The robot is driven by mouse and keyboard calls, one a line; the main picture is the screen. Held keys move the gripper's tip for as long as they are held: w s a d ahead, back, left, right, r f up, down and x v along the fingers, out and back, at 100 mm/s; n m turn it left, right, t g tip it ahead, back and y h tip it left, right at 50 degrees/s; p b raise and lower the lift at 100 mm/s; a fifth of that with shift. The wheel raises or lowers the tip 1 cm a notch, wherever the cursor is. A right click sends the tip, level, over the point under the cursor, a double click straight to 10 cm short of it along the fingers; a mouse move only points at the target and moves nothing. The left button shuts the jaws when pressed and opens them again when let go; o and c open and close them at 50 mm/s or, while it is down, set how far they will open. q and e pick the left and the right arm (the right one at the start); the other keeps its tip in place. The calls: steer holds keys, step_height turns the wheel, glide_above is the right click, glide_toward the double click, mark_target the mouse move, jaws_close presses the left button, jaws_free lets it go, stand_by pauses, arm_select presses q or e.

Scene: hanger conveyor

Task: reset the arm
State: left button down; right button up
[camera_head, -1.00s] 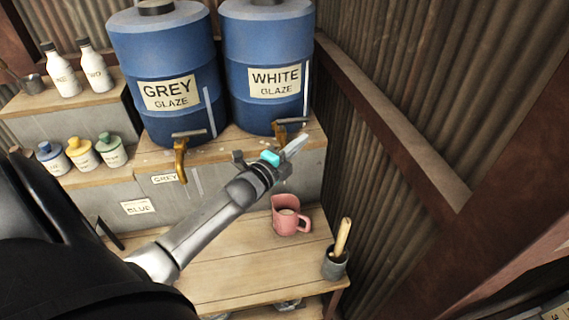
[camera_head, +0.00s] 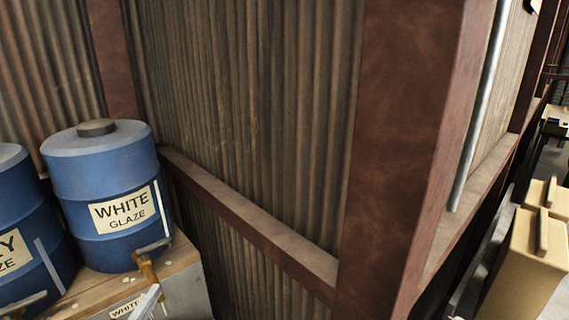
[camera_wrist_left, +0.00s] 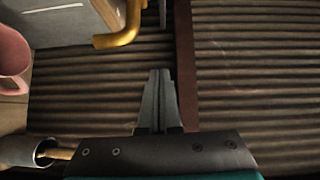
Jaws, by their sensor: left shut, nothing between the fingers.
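My left gripper (camera_head: 147,302) shows only as a pale fingertip at the bottom edge of the head view, just below the brass tap (camera_head: 148,268) of the white glaze barrel (camera_head: 108,190). In the left wrist view its two fingers (camera_wrist_left: 160,98) lie together, shut and empty, in front of the corrugated wall. A yellow-brass tap (camera_wrist_left: 122,32) is beyond them at the top. The rest of the left arm is outside the head view. My right gripper is not in view.
The grey glaze barrel (camera_head: 25,225) is cut by the left edge. A corrugated wall (camera_head: 250,110) with rust-brown beams fills the middle. Tan boxes (camera_head: 525,265) stand at right. The wrist view shows part of a pink mug (camera_wrist_left: 12,50) and a grey cup (camera_wrist_left: 18,152).

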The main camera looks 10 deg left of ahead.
arm_select(q)
steer(key=s+d+f+n+g+y, duration=0.1)
steer(key=s+d+f+n+g, duration=0.6)
steer(key=d+n, duration=0.15)
steer(key=s+d+n+g+h, duration=0.1)
steer(key=s+d+n+g, duration=0.3)
steer(key=s, duration=0.3)
steer(key=s+d+n+g, duration=0.3)
steer(key=s+d, duration=0.1)
steer(key=s, duration=0.4)
step_height(320, 180, down, 30)
steer(key=s+g+b, duration=0.1)
steer(key=b, duration=0.7)
steer(key=s+a+f+b, duration=0.1)
steer(key=s+f+b, duration=0.2)
steer(key=s+f, duration=0.5)
steer(key=s+a+f+g+b, duration=0.1)
steer(key=s+f+b, duration=0.3)
steer(key=s+f, duration=0.4)
step_height(320, 180, down, 6)
steer(key=shift+a+f+g+b, duration=0.1)
steer(key=shift+a+g+b, duration=0.2)
steer(key=shift+a, duration=0.2)
steer(key=shift+s, duration=0.15)
